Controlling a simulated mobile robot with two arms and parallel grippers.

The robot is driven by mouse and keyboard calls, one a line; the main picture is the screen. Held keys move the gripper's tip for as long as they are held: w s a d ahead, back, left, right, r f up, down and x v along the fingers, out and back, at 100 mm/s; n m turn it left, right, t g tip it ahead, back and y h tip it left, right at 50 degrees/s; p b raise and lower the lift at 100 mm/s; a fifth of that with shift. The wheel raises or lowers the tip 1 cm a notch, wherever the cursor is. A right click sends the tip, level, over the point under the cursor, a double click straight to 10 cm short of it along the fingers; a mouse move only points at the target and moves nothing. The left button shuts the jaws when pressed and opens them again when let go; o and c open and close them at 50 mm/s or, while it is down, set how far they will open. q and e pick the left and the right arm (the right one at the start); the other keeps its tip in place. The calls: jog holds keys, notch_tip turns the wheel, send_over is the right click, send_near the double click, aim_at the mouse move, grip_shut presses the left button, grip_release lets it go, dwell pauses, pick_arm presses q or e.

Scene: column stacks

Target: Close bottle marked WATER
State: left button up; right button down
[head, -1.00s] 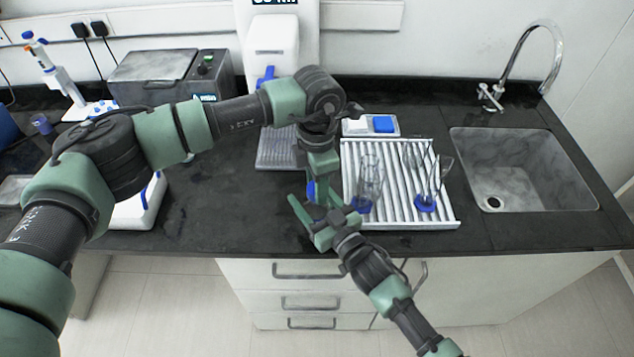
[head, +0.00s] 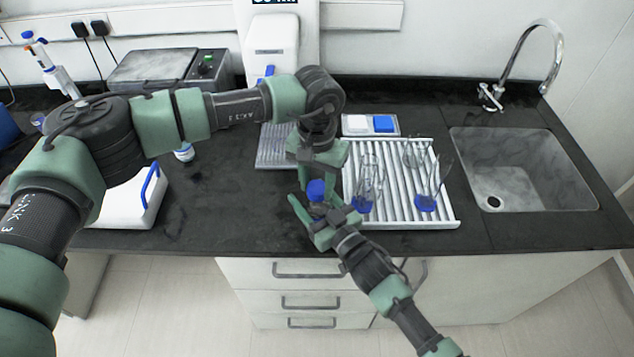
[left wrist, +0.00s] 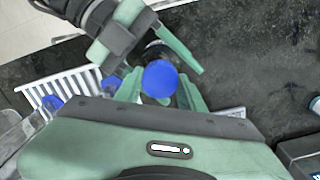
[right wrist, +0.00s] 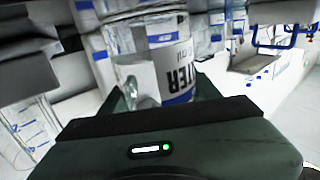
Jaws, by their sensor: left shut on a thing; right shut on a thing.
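The WATER bottle (right wrist: 165,65) is a clear bottle with a white and blue label, of which "TER" can be read in the right wrist view. My right gripper (head: 320,213) is shut around its body above the counter's front edge. The blue cap (head: 316,189) is at the bottle's top; it also shows from above in the left wrist view (left wrist: 160,79). My left gripper (left wrist: 160,92) is shut on the cap, coming from above, with one finger on each side. The bottle's neck is hidden, so I cannot tell how far the cap is screwed on.
A white ribbed rack (head: 440,217) with glassware on blue bases stands just right of my grippers. A sink (head: 545,185) is farther right. A white device with a blue handle (head: 135,200) stands at left. The counter between is mostly clear.

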pick_arm(q)
jog(key=m, duration=0.4)
jog(key=shift+m, duration=0.4)
jog(key=shift+w, duration=0.1)
jog(key=o, duration=1.3)
jog(key=shift+r, duration=2.3)
